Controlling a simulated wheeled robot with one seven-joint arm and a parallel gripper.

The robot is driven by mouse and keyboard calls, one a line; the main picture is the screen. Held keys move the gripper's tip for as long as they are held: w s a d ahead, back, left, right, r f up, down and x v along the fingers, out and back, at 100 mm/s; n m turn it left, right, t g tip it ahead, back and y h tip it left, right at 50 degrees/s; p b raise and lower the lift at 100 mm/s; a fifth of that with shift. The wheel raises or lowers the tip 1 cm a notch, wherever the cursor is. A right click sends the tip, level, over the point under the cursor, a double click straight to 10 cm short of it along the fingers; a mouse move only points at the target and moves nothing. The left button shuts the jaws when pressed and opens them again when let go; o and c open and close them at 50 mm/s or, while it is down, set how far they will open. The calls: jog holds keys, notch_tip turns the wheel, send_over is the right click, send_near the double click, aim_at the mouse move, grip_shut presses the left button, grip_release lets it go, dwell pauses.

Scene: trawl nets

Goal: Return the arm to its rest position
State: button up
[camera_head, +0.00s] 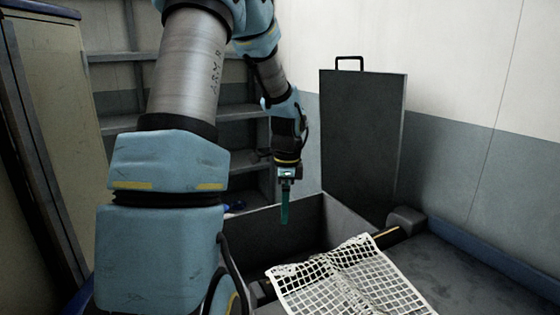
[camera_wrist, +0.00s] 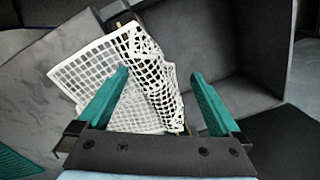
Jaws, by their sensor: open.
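My gripper (camera_head: 285,205) hangs from my blue and grey arm, fingers pointing down, above the open dark box (camera_head: 310,217). In the wrist view my gripper (camera_wrist: 160,82) shows two green fingers spread wide apart with nothing between them. A white net (camera_head: 350,282) with square mesh lies draped at the near side of the box, to the right of and below my gripper. In the wrist view the net (camera_wrist: 95,78) lies beyond the fingers, apart from them, with a bunched fold along its right side.
The box's lid (camera_head: 362,140) stands upright with a handle on top. Grey shelves (camera_head: 125,90) stand behind my arm, and a worn cabinet (camera_head: 55,120) is at the left. A dark flat surface (camera_head: 465,270) at the right is mostly clear. In the wrist view, green mesh (camera_wrist: 15,163) shows lower left.

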jog(key=s+a+r+n, duration=0.1)
jog(key=s+a+n, duration=0.3)
jog(key=s+n, duration=0.3)
jog(key=s+a+r+n+t, duration=0.1)
jog(key=s+a+n, duration=0.3)
jog(key=s+n, duration=0.4)
jog(key=shift+a+r+n+h, duration=0.15)
jog(key=shift+r+n+h, duration=0.25)
jog(key=shift+n, duration=0.7)
jog(key=shift+w, duration=0.1)
